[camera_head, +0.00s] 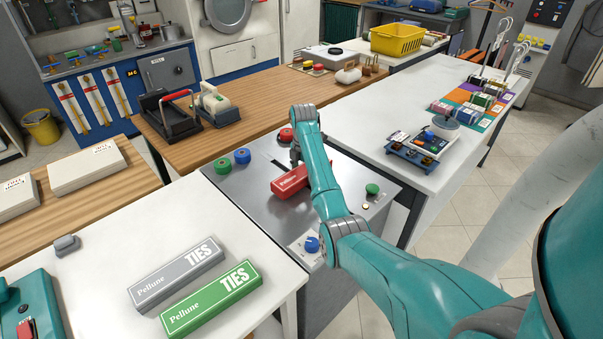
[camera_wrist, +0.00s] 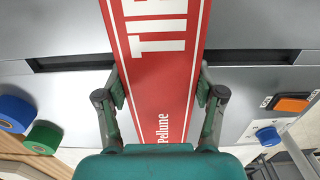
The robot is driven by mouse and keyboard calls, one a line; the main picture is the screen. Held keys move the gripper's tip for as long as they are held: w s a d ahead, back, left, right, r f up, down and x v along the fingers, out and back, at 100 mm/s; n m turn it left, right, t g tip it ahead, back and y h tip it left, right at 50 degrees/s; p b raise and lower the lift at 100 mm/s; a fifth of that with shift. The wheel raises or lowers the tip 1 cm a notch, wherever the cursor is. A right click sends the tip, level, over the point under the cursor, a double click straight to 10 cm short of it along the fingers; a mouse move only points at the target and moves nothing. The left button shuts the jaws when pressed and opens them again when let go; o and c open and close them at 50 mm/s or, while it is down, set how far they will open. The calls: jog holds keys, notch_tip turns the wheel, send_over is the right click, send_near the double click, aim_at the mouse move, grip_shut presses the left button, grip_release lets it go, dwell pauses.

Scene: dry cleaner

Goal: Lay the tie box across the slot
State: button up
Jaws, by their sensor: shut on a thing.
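My gripper (camera_wrist: 160,95) is shut on a red tie box (camera_wrist: 165,75), one finger along each long side. In the wrist view the box crosses over the dark slot (camera_wrist: 72,62), roughly square to it, and hides the slot's middle. The slot shows on both sides of the box. In the head view the red box (camera_head: 288,182) is over the grey metal counter unit (camera_head: 240,188), partly hidden by my arm. I cannot tell whether the box touches the metal. A grey tie box (camera_head: 178,274) and a green tie box (camera_head: 211,299) lie on the white table.
A small tray (camera_head: 414,150) stands on the white counter to the right. Wooden counters are behind and left.

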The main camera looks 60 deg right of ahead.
jog(key=shift+f, duration=0.5)
jog(key=o, duration=1.2)
